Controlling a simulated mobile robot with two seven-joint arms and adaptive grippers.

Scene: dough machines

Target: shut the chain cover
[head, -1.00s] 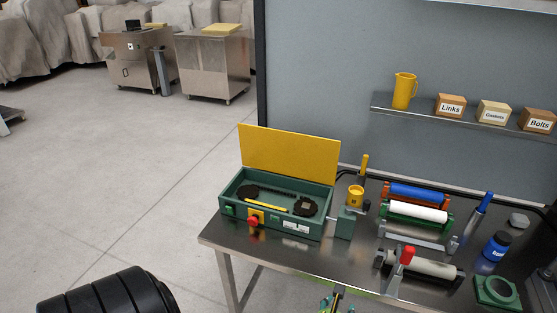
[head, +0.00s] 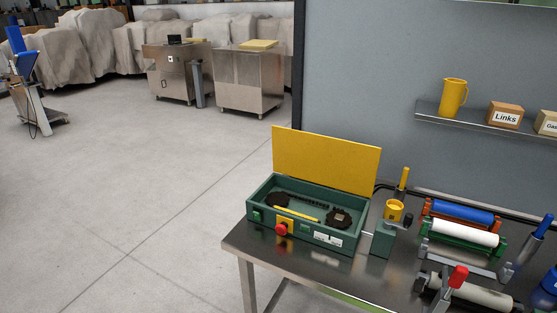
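The chain cover (head: 325,161) is a flat yellow panel standing upright and open along the back edge of a green box (head: 268,226). Inside the open box a dark chain (head: 310,200) runs between two dark sprockets, and a yellow bar (head: 297,214) lies in front of the chain. The box front carries a red button (head: 281,229) on a yellow plate and a green button. The box sits on the left end of a steel table. Neither of my grippers is in view.
A shelf behind holds a yellow jug (head: 453,97) and labelled boxes. The floor left of the table is clear.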

